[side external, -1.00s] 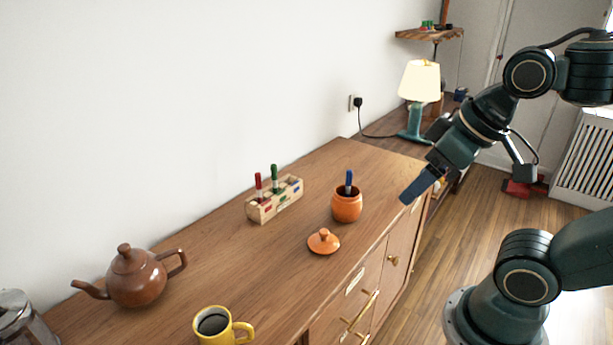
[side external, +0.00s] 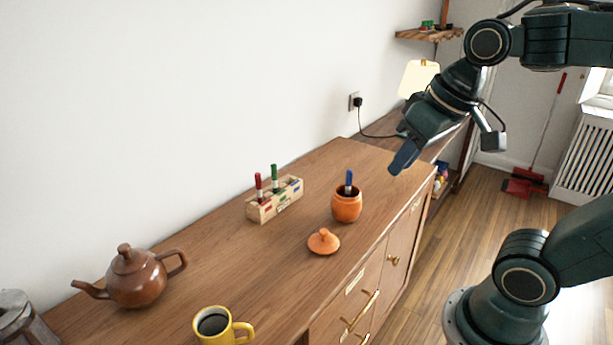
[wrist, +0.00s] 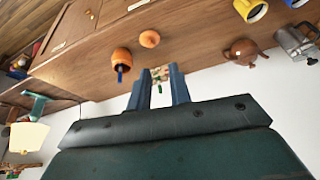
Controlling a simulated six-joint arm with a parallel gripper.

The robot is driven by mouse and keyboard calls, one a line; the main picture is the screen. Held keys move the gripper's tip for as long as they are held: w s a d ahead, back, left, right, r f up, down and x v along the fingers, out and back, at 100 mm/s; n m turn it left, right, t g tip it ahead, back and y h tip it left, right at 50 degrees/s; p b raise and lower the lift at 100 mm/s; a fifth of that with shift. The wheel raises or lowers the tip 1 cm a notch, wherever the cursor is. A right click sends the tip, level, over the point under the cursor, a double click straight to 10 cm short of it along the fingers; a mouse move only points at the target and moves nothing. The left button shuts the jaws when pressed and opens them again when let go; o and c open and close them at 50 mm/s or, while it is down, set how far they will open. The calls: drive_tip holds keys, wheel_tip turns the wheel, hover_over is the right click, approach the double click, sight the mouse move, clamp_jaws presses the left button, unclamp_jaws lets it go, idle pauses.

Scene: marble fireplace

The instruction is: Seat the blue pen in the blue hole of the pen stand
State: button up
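The blue pen (side external: 349,182) stands upright in an orange pot (side external: 347,208) on the wooden sideboard; its lower part is hidden inside. The pen also shows in the wrist view (wrist: 119,76). The wooden pen stand (side external: 266,212) is left of the pot and holds a red pen (side external: 258,184) and a green pen (side external: 274,175). I cannot make out the blue hole clearly. My gripper (side external: 398,164) is in the air right of and above the pot, pointing down and left. In the wrist view its two fingers (wrist: 159,78) are apart with nothing held between them.
An orange lid (side external: 323,243) lies in front of the pot. A brown teapot (side external: 136,277) and a yellow mug (side external: 222,328) are at the near left. A lamp (side external: 420,78) stands behind my gripper. The wall borders the sideboard's back.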

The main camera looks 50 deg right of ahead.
drive_tip(key=w+d+r+m+g, duration=0.1)
drive_tip(key=w+d+m+g, duration=0.2)
drive_tip(key=w, duration=0.5)
drive_tip(key=m+g+y, duration=0.2)
drive_tip(key=m+g, duration=0.1)
drive_tip(key=m, duration=0.6)
hover_over(348, 185)
drive_tip(key=w+d, duration=0.1)
drive_tip(key=d, duration=0.1)
drive_tip(key=w+d+f+x, duration=0.1)
drive_tip(key=d+x, duration=0.1)
drive_tip(key=x, duration=1)
drive_tip(key=shift+w+d+r, duration=0.1)
drive_tip(key=shift+w+d, duration=0.1)
drive_tip(key=shift+d, duration=0.05)
drive_tip(key=shift+t, duration=0.3)
drive_tip(key=shift+s+a+f, duration=0.1)
drive_tip(key=shift+a+f, duration=0.1)
drive_tip(key=shift+f, duration=1.25)
drive_tip(key=shift+s+a+f, duration=0.1)
drive_tip(key=shift+a+f, duration=0.15)
drive_tip(key=shift+f, duration=1.2)
drive_tip(key=shift+s+a+f, duration=0.1)
drive_tip(key=shift+a+f, duration=0.1)
drive_tip(key=shift+f, duration=1.2)
